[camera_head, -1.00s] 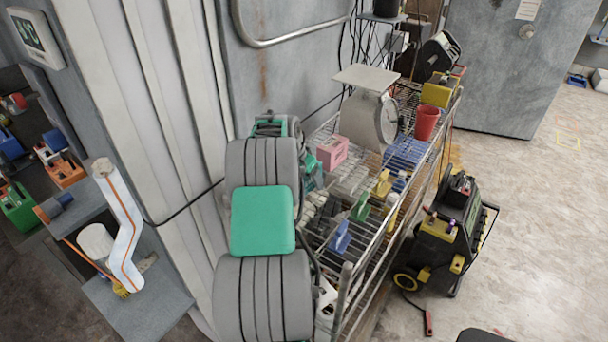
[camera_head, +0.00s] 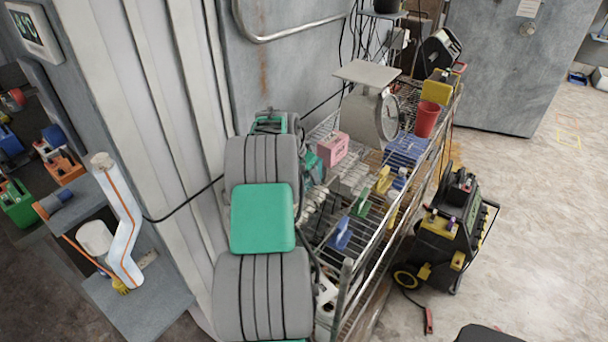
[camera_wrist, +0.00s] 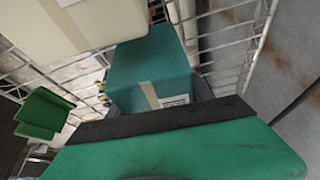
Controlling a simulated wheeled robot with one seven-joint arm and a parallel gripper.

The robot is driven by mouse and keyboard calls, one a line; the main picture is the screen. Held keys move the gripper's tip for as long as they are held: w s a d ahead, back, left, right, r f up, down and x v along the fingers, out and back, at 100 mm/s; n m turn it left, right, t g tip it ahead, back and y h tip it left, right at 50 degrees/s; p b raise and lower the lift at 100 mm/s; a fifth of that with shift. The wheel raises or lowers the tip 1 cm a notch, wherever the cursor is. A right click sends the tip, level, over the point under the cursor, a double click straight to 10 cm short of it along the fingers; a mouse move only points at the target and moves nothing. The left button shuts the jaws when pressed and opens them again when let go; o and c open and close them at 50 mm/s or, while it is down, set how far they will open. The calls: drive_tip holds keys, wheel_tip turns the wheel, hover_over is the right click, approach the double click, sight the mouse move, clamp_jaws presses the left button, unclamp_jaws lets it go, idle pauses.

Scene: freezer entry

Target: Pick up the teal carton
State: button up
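The teal carton (camera_wrist: 150,70) shows in the wrist view, with a tan tape strip and a white label on its near face. It sits among white wire rack bars, just beyond my gripper. A green part of my gripper with a dark edge strip (camera_wrist: 160,122) spans the bottom of the wrist view and overlaps the carton's lower edge in the picture. I cannot tell whether they touch. The gripper's opening is not shown.
A wire rack (camera_head: 352,262) holds a pink box (camera_head: 332,149), a scale (camera_head: 368,115), a red cup (camera_head: 427,119) and small coloured items. A cream object (camera_wrist: 75,22) is close beside the carton. A black-and-yellow machine (camera_head: 446,232) stands right of the rack.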

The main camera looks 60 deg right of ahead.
clamp_jaws()
idle(0.4)
drive_tip(key=shift+d, duration=0.1)
drive_tip(key=shift+r, duration=0.15)
